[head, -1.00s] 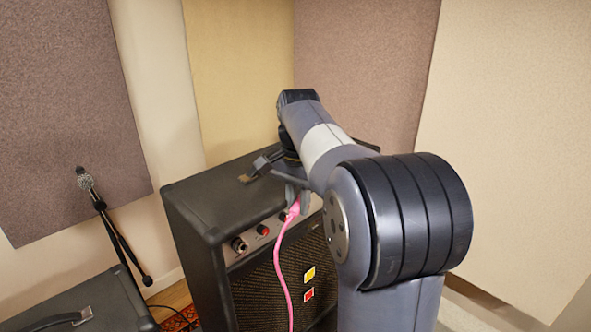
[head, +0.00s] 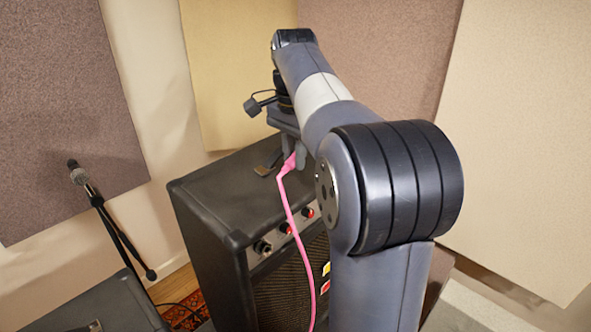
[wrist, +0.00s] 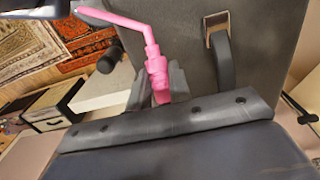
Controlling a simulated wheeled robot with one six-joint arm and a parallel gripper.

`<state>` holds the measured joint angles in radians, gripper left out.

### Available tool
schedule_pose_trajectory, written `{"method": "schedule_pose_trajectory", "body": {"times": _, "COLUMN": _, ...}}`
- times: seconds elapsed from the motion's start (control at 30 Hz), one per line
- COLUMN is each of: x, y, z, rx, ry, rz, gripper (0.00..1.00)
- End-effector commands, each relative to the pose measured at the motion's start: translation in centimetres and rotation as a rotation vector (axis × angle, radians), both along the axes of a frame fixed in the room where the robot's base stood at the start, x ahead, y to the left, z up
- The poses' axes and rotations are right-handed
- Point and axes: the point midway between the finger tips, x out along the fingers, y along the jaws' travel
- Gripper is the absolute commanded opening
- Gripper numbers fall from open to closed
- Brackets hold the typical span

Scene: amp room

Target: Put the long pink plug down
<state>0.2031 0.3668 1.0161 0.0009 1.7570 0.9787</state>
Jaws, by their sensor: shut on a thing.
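The long pink plug (head: 287,167) is held in my gripper (head: 296,160), above the front part of the black amp's top (head: 235,190). Its pink cable (head: 300,220) hangs down past the amp's front. In the wrist view the plug (wrist: 154,66) shows an angled thin end pointing up and left, and my grey gripper (wrist: 163,85) is closed around its lower part. The plug looks clear of the amp; the fingertips are partly hidden by the plug and my wrist.
The amp's front panel has a socket (head: 262,246) and red-capped knobs (head: 308,212). Its strap handle (wrist: 222,60) lies on top. A microphone on a stand (head: 78,172) and another dark case (head: 90,305) are at the left. Padded wall panels (head: 375,60) stand behind.

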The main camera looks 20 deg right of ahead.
Motion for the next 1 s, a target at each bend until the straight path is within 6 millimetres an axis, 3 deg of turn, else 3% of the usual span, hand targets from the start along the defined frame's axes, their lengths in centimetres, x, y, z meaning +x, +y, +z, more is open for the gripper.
{"method": "schedule_pose_trajectory", "body": {"times": 0.3, "x": -0.1, "y": 0.0, "z": -3.8, "rx": 0.0, "ry": 0.002, "rz": 0.001, "gripper": 0.0}}
{"method": "schedule_pose_trajectory", "body": {"times": 0.73, "x": 0.0, "y": 0.0, "z": -4.5, "rx": 0.0, "ry": 0.001, "rz": 0.001, "gripper": 0.0}}
{"method": "schedule_pose_trajectory", "body": {"times": 0.77, "x": 0.0, "y": 0.0, "z": -4.4, "rx": 0.0, "ry": 0.0, "rz": 0.001, "gripper": 0.22}}
{"method": "schedule_pose_trajectory", "body": {"times": 1.0, "x": 0.0, "y": 0.0, "z": -4.4, "rx": 0.0, "ry": 0.0, "rz": 0.001, "gripper": 0.41}}
